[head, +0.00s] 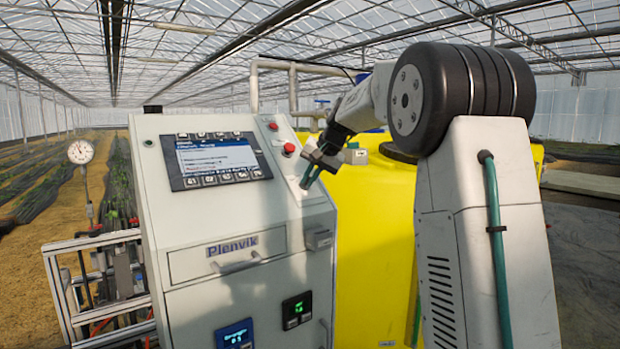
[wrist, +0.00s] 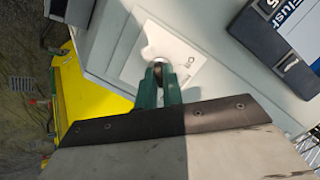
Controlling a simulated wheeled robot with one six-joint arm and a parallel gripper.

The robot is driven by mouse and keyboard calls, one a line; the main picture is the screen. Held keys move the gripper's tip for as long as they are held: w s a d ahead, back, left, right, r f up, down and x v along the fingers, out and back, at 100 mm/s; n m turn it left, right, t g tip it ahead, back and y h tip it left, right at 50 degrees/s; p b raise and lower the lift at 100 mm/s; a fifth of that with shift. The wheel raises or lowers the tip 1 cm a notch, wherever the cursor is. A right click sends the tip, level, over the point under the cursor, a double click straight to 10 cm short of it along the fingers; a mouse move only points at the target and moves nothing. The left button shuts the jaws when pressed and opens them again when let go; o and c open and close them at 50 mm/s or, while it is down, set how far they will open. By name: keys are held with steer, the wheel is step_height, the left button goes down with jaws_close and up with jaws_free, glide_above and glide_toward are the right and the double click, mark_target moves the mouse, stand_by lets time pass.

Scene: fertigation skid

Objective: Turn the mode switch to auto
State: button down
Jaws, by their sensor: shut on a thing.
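The mode switch (wrist: 158,64) is a small round knob on a white label plate (wrist: 187,62) on the grey control cabinet (head: 197,250). My gripper (head: 309,178) reaches the cabinet's upper right part from the right. In the wrist view its two green fingers (wrist: 159,88) are closed on the switch, one on each side. The fingers cover much of the knob, so I cannot tell which position it points to. A small printed mark shows on the plate right of the knob. In the head view the gripper hides the switch.
A display with keys (head: 215,160) is left of my gripper. Two red buttons, an upper one (head: 273,126) and a lower one (head: 288,149), sit between them. A drawer handle (head: 236,264) and a grey box (head: 319,238) stick out below. A yellow tank (head: 375,230) stands behind.

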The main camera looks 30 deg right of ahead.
steer(key=shift+f, duration=0.25)
steer(key=c, duration=1.5)
jaws_free()
steer(key=shift+c, duration=0.2)
steer(key=shift+r, duration=0.1)
steer(key=v, duration=0.7)
steer(key=shift+s+r, duration=0.2)
steer(key=shift+r, duration=0.15)
